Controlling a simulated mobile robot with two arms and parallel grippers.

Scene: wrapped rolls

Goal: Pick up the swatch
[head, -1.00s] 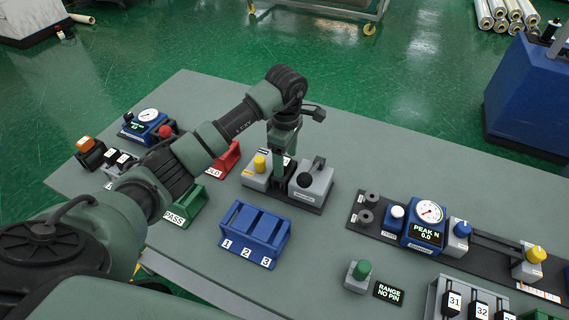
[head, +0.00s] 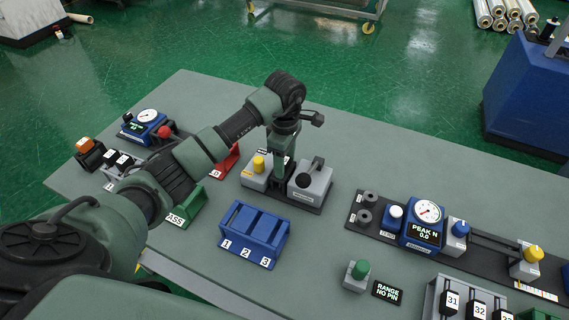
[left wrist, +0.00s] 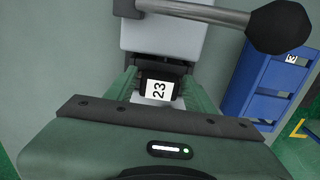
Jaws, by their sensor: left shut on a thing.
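My left gripper (head: 281,166) points down over a grey bench device (head: 312,187) with a black-knobbed lever and a yellow knob. In the left wrist view, the left gripper (left wrist: 162,88) is shut on a small dark piece with a white label reading 23 (left wrist: 158,89), which I take to be the swatch. The piece sits between the two green fingers, in front of a pale grey part of the device. In the head view I cannot make out the piece at the fingertips. My right gripper is not in view.
A blue three-slot rack (head: 253,235) marked 1, 2, 3 stands in front of the device. A green PASS bin (head: 188,208) and a red bin (head: 226,163) lie left, beneath my arm. A gauge station (head: 424,232) and a numbered rack (head: 470,300) stand right.

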